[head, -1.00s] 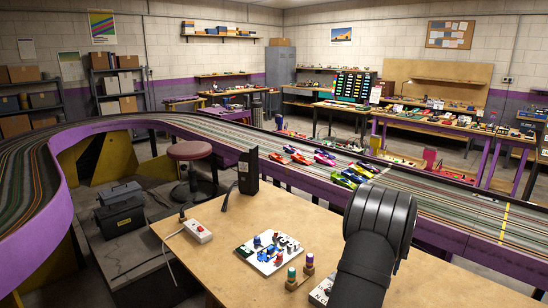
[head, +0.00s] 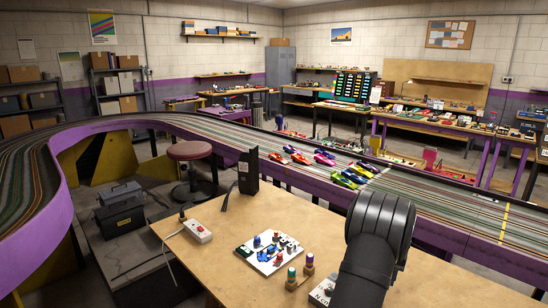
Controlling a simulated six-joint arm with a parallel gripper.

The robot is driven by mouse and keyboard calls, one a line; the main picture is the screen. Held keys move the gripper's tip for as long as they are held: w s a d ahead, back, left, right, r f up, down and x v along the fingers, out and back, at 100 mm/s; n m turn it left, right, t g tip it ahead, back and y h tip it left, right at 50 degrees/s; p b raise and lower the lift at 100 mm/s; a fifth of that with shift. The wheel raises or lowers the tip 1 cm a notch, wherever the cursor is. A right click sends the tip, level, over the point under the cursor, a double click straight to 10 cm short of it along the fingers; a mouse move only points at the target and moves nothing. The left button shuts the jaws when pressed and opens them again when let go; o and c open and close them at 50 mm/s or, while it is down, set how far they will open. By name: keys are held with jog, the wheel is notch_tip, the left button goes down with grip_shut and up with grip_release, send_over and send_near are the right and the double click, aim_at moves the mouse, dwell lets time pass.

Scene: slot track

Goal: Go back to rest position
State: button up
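My arm rises from the bottom right of the head view as a thick dark grey link with a rounded, ribbed joint. It stands over the right part of the wooden table (head: 215,232). My gripper does not show in this view, so its opening and anything in it are hidden. Several slot cars (head: 351,178) in red, yellow, purple, green and blue stand on the slot track (head: 440,203) behind the table.
On the table are a white board with small coloured parts (head: 262,262), two bottles (head: 291,276) with teal and purple tops, a white switch box (head: 198,231) and a black box (head: 248,173). A stool (head: 194,152) stands beyond.

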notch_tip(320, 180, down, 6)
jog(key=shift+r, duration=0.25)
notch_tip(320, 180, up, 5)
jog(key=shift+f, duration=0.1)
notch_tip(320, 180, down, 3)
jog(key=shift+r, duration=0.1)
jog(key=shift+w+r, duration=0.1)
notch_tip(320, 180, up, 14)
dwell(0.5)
